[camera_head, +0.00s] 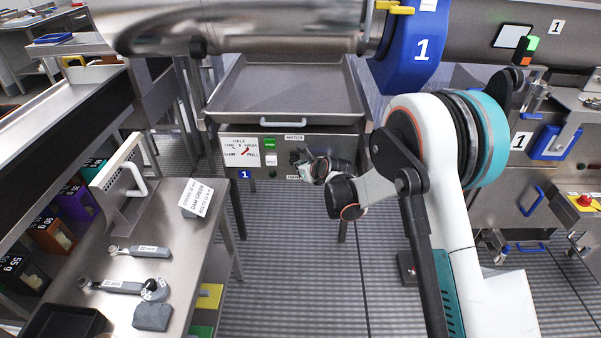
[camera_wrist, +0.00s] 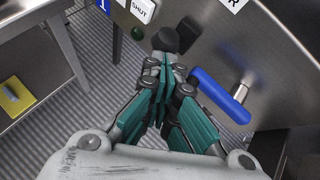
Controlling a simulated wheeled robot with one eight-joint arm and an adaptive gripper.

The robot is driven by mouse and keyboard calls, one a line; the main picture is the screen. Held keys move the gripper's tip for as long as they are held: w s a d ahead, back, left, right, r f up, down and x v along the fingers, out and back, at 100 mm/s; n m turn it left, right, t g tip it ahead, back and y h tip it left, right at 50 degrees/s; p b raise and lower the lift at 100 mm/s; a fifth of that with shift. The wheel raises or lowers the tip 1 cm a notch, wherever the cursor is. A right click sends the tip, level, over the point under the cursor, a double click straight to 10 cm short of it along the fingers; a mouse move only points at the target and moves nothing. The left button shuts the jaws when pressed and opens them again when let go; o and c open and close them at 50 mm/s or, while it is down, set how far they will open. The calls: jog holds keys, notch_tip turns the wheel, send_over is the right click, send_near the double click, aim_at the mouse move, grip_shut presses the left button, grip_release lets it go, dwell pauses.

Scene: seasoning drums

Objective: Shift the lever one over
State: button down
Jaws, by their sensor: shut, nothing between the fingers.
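A lever with a blue grip (camera_wrist: 220,95) stands out from a grey metal panel, right of my gripper in the wrist view. A black round knob (camera_wrist: 165,38) shows right at my fingertips; I cannot tell whether they touch it or what it belongs to. My gripper (camera_wrist: 164,62) is shut, with its teal fingers together and pointing at the panel. In the head view my gripper (camera_head: 303,160) is in front of the panel (camera_head: 335,145) under the steel tray and hides part of it. The blue grip cannot be made out there.
A white SHUT button (camera_wrist: 143,10) and a dark green button (camera_wrist: 138,33) sit left of the knob. A side table (camera_head: 205,245) on the left holds tools and a small sign (camera_head: 195,198). The grated floor (camera_head: 290,290) between is mostly clear.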

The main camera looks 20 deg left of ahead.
jog(key=shift+a+r, duration=0.15)
jog(key=shift+r, duration=0.1)
